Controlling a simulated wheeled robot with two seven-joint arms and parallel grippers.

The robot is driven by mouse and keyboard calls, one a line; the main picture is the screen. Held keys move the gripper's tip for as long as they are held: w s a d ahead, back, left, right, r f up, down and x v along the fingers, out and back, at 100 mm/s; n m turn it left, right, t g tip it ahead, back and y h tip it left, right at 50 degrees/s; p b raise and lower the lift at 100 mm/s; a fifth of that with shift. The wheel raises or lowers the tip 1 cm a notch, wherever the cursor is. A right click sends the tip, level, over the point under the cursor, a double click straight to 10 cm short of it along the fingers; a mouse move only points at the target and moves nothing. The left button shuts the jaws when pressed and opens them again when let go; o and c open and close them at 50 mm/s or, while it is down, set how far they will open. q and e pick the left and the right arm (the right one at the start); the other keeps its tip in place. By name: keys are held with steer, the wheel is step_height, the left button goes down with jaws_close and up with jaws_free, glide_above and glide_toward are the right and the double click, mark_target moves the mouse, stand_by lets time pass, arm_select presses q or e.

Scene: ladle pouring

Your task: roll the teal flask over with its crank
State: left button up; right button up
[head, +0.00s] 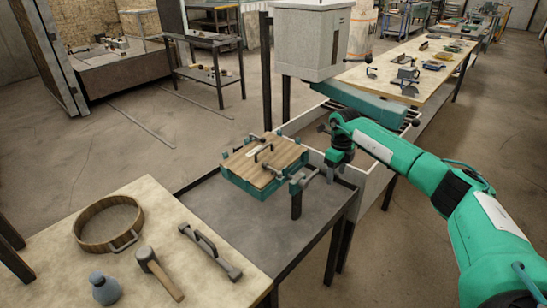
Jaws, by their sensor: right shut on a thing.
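The teal flask (236,181) sits level on the dark metal table, with a wooden board (267,160) clamped over its top. A dark handle lies across the board. The crank (305,180) sticks out at the flask's right front side, near a short dark post (296,206). My right gripper (331,174) reaches in from the right and points down at the crank's outer end, to the right of the flask. It is shut on the crank handle; its fingertips are small and partly hidden here. My left gripper is out of view.
The dark table (240,225) is bare in front of the flask. On the pale bench at left lie a round sieve (108,224), a mallet (159,273), a grey-blue bag (104,288) and a handled tool (210,251). A pale box (312,40) stands behind.

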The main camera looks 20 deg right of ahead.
steer(key=shift+s+a+r+p, duration=0.1)
steer(key=shift+a+r+p, duration=0.1)
steer(key=shift+r+p, duration=0.45)
steer(key=shift+s+a+r+p, duration=0.1)
steer(key=shift+a+r+p, duration=0.1)
steer(key=shift+r+p, duration=0.4)
steer(key=shift+s+a+r+p, duration=0.1)
steer(key=shift+a+r+p, duration=0.1)
steer(key=shift+r+p, duration=0.45)
steer(key=shift+s+d+r+p, duration=0.15)
steer(key=shift+s+r+p, duration=0.15)
steer(key=shift+r, duration=0.05)
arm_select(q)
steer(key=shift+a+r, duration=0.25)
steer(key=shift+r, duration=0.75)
arm_select(e)
steer(key=shift+w, duration=0.1)
